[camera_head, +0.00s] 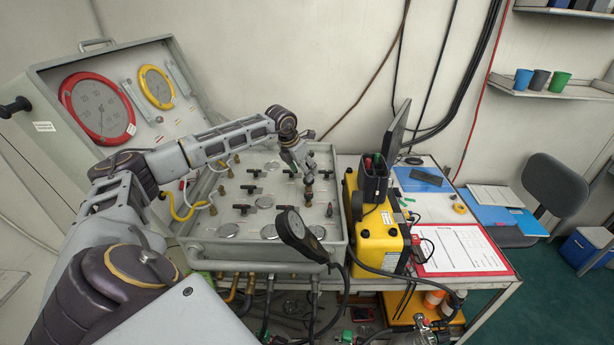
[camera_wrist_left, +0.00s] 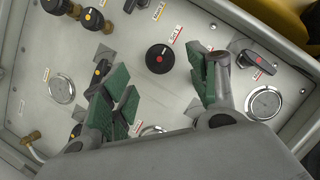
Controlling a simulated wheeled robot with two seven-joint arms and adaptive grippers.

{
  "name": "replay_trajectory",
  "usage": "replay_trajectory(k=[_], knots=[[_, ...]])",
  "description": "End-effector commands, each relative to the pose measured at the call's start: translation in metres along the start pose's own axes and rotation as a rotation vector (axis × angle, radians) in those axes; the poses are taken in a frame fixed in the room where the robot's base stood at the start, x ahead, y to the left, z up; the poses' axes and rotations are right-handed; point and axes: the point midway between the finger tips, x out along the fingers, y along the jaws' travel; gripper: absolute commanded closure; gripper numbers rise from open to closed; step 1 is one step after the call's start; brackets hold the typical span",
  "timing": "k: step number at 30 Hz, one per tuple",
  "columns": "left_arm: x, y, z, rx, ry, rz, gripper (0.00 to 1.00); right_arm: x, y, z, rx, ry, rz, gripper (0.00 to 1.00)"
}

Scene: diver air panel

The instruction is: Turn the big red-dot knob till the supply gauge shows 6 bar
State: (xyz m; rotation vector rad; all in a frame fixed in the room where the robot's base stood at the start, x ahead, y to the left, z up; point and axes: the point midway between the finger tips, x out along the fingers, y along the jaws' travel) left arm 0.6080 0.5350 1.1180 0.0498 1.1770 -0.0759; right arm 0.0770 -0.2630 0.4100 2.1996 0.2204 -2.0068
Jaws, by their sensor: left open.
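A round black knob with a red dot (camera_wrist_left: 160,58) stands on the grey panel in the left wrist view, between two red-edged labels. My left gripper (camera_wrist_left: 160,82) is open, its green-padded fingers spread to either side of the knob and apart from it. In the head view my left gripper (camera_head: 300,163) is over the right back part of the panel (camera_head: 226,180); the knob cannot be made out clearly there. Round gauges sit on the panel, one at left (camera_wrist_left: 61,90) and one at right (camera_wrist_left: 264,103); their readings and which is the supply gauge cannot be told.
The raised lid holds a red-rimmed gauge (camera_head: 98,108) and a yellow-rimmed gauge (camera_head: 157,87). A yellow case (camera_head: 378,235) stands right of the panel.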

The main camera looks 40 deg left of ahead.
Motion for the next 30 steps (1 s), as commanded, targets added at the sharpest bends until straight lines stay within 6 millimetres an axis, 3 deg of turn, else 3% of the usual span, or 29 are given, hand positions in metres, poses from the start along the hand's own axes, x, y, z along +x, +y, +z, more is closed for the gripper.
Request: replay_trajectory(k=[12, 25, 30], knots=[[0.043, 0.000, 0.000, -0.001, 0.002, 0.000, 0.41, -0.011, 0.000, -0.001, 0.000, 0.000, 0.000, 0.66], [0.049, 0.000, 0.000, 0.000, 0.001, 0.000, 0.41, -0.012, 0.000, -0.001, 0.000, 0.000, 0.000, 0.66], [0.049, 0.000, 0.000, 0.000, 0.001, 0.000, 0.61, -0.011, 0.000, -0.001, 0.000, 0.000, 0.000, 0.66]])
